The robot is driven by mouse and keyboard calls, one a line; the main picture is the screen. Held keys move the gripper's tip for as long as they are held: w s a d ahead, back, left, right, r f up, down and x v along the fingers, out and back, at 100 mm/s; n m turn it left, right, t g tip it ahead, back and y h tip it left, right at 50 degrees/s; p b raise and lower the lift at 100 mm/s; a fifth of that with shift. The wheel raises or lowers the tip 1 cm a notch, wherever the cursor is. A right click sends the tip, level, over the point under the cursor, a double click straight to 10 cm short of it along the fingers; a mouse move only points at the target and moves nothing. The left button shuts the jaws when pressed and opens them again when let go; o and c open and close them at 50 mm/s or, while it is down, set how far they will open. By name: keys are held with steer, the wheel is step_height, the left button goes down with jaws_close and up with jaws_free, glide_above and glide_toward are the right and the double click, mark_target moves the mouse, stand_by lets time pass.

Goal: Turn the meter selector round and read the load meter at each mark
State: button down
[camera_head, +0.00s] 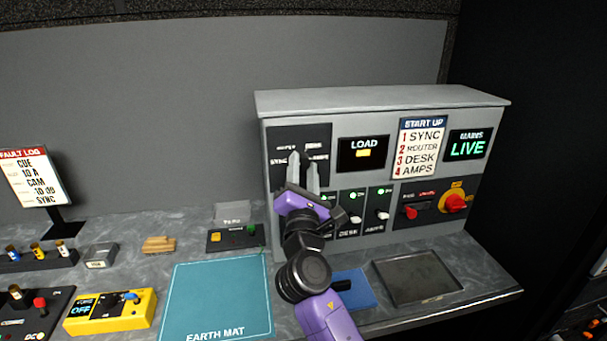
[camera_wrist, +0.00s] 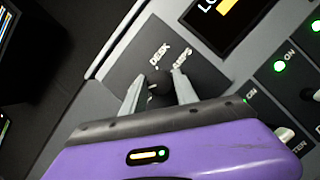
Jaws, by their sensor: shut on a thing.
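The meter selector is a dark knob (camera_wrist: 158,88) on a dark panel (camera_head: 318,134) at the panel box's upper left. My gripper (camera_head: 303,160) reaches up to it and is shut on the knob, with one finger on each side in the wrist view (camera_wrist: 156,88). In the wrist view, labels DESK and AMPS show beyond the knob. Its pointer is hidden by the fingers, so I cannot tell its mark. The load meter (camera_head: 363,153) stands right of the selector, labelled LOAD, with a small amber bar lit; part of it shows in the wrist view (camera_wrist: 232,18).
Breaker switches (camera_head: 383,215) with green ON lamps sit below the meter, close to my gripper. The earth mat (camera_head: 215,295) and a dark tray (camera_head: 418,277) lie on the bench.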

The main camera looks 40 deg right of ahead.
steer(key=m+g, duration=0.1)
steer(key=m, duration=0.1)
steer(key=m+g, duration=0.1)
steer(key=m, duration=0.1)
steer(key=shift+a+m+h+b, duration=0.1)
steer(key=shift+m+h+b, duration=0.2)
steer(key=shift+h+b, duration=0.1)
steer(key=shift+m+g, duration=0.7)
steer(key=shift+m, duration=1.1)
steer(key=c, duration=0.9)
jaws_free()
steer(key=shift+c, duration=0.2)
steer(key=b+v, duration=0.1)
steer(key=v, duration=0.6)
steer(key=shift+s+a+b, duration=0.25)
steer(key=shift+a+b, duration=0.05)
